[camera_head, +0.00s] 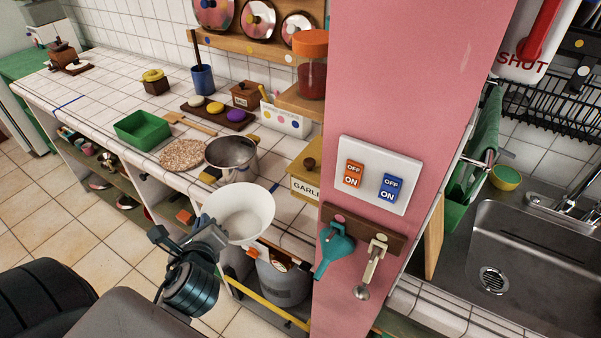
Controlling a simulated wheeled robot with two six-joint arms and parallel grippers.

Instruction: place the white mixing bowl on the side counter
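The white mixing bowl (246,212) is right of the centre-left, at the front edge of the white tiled side counter (95,88), in front of a metal pot (238,165). My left gripper (214,226) is at the bowl's left rim and appears shut on it. Its fingertips are partly hidden by the gripper body. The bowl looks held in the air, its open side facing up toward the camera. My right gripper is not in view.
A round cork-like mat (182,154), a green tray (143,128) and a yellow garlic box (308,170) stand on the counter. A pink pillar (400,80) with switches and hanging utensils rises at the right. Bare tiles lie at the counter's far left.

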